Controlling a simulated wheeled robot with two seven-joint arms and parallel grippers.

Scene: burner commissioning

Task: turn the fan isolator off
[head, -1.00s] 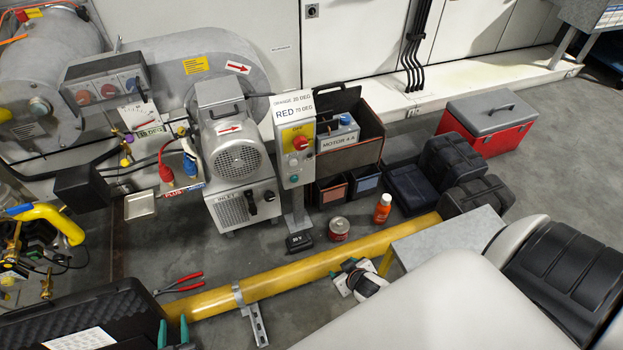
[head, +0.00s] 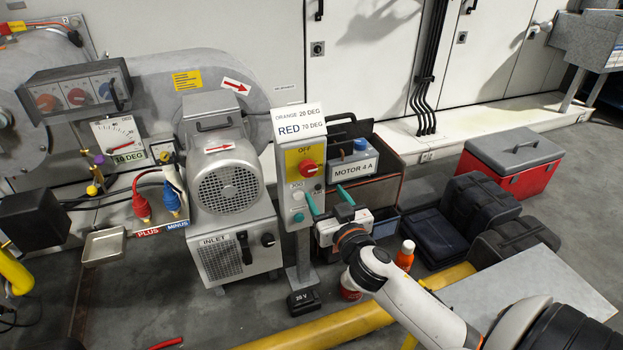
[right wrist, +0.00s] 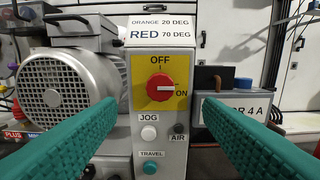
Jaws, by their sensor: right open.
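The fan isolator is a red rotary knob (head: 308,168) on a yellow plate (head: 297,155), near the top of a grey control post (head: 287,130). In the right wrist view the red knob (right wrist: 161,87) shows between OFF at the top and ON at the right. Its pale mark points right, at ON. My right gripper (head: 328,203) is open and empty, with green fingers pointing at the post. The fingers are apart from the knob, one to each side and lower in the right wrist view (right wrist: 160,120). My left gripper is not in view.
JOG and TRAVEL buttons (right wrist: 150,167) sit below the knob. The fan motor (head: 224,180) stands left of the post. A box labelled MOTOR 4 A (head: 355,170) stands right, close to my right gripper. A yellow pipe (head: 330,328) crosses the floor in front.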

